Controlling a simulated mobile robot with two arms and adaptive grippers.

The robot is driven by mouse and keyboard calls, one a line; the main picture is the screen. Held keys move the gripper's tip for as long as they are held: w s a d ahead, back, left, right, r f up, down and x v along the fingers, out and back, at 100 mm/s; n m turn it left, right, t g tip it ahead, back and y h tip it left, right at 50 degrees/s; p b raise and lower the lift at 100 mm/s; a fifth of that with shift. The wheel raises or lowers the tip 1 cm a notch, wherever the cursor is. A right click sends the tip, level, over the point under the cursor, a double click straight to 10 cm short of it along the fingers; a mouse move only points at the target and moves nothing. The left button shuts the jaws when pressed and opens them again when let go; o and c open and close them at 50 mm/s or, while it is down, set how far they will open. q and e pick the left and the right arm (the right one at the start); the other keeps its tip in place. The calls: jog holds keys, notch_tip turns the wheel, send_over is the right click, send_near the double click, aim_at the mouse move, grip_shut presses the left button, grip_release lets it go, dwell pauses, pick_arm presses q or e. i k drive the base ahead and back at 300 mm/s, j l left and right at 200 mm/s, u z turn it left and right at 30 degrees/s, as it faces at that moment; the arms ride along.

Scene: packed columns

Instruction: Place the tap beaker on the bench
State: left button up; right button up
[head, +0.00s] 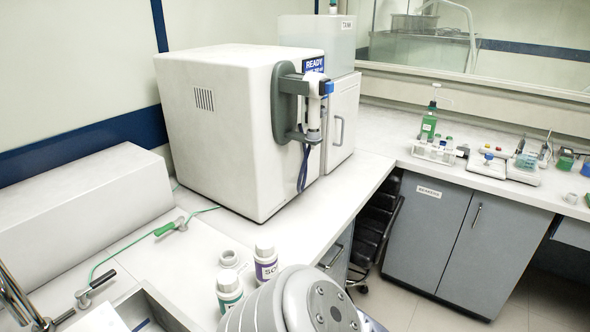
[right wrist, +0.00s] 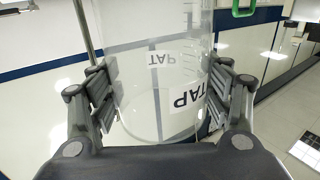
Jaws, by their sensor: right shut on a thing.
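The tap beaker (right wrist: 158,112) is clear glass or plastic with white labels reading TAP, in the right wrist view. My right gripper (right wrist: 163,95) is shut on it, with one finger pad on each side of its wall. It looks empty, though this is hard to tell through the clear wall. The beaker and right gripper do not show in the head view. The white bench (head: 312,240) runs along the left wall and around the corner to the right in the head view. My left gripper is not in view.
A large white machine (head: 225,130) stands on the bench. Bench right of the bottles is clear.

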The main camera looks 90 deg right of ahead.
aim_at(311, 219)
jog(key=l+z, duration=0.1)
jog(key=z, duration=0.3)
jog(key=l+z, duration=0.15)
jog(key=z, duration=0.25)
jog(key=l+z, duration=0.1)
jog(key=z, duration=0.35)
jog(key=l+z, duration=0.15)
jog(key=z, duration=0.25)
jog(key=i+l, duration=0.1)
jog(key=l, duration=0.25)
jog(key=i+l, duration=0.15)
jog(key=l, duration=0.2)
jog(key=i+l, duration=0.1)
jog(key=l, duration=0.25)
jog(key=i+l, duration=0.1)
jog(key=l, duration=0.25)
